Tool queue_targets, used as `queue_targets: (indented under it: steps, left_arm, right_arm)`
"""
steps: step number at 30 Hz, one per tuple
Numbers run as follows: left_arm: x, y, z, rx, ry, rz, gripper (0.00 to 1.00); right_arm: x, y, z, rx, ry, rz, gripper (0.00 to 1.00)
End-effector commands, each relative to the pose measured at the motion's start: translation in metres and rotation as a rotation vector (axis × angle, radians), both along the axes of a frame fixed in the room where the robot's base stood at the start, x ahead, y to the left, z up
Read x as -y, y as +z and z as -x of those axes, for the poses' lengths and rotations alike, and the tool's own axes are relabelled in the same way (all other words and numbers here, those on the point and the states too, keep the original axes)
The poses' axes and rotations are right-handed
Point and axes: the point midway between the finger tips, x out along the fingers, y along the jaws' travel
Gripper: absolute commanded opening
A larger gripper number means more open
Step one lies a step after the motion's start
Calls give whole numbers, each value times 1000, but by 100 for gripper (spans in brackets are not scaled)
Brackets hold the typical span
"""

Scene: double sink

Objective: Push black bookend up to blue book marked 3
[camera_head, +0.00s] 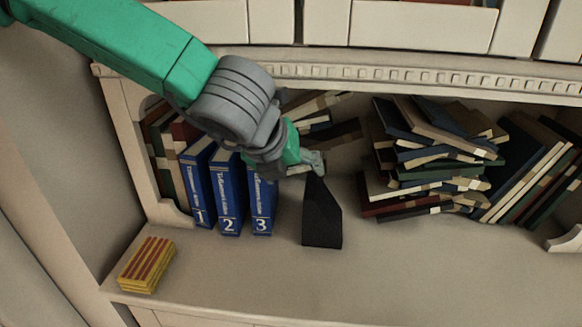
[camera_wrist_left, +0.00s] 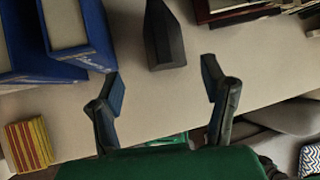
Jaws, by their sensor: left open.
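The black bookend (camera_head: 322,218) stands upright on the shelf, right of the blue book marked 3 (camera_head: 262,205), with a clear gap between them. Blue books marked 2 (camera_head: 229,200) and 1 (camera_head: 198,192) stand to its left. My left gripper (camera_head: 316,165) is at the top of the bookend in the head view. In the left wrist view the left gripper (camera_wrist_left: 163,85) is open, and the bookend (camera_wrist_left: 165,42) lies ahead between the lines of its two fingers. I cannot tell whether it touches. Blue books (camera_wrist_left: 75,30) show at the upper left there. My right gripper is not in view.
A yellow and red striped block (camera_head: 147,264) lies at the shelf's front left. A messy stack of books (camera_head: 430,150) is to the right, with leaning books (camera_head: 530,170) beyond. The shelf front (camera_head: 400,275) is clear.

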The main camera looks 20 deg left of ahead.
Motion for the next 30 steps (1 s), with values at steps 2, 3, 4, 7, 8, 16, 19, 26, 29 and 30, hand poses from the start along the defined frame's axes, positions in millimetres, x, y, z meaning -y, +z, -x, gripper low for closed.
queue_targets:
  steps: [2,3,4,7,8,16,19,26,29,30]
  left_arm:
    - [0,-1,-1,-1,-1,0,66]
    - [-1,-1,-1,-1,-1,0,66]
    - [-2,-2,-2,-1,-1,1,66]
    - [-3,-8,-6,-1,-2,2,66]
    - [-2,-11,-8,-1,-2,2,66]
    - [2,-51,-37,-4,-1,0,66]
    - [4,-67,-49,-3,-2,-1,66]
    - [10,-95,-72,-1,-3,-2,66]
    - [10,-103,-79,0,-2,0,66]
    - [10,-106,-80,-1,-3,0,66]
  right_arm:
    - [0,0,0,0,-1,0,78]
    - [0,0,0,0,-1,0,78]
    - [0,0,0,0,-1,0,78]
    - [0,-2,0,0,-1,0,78]
    - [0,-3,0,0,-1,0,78]
    - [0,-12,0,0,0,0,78]
    - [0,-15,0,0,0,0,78]
    - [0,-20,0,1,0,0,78]
    - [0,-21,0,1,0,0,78]
    - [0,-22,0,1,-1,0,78]
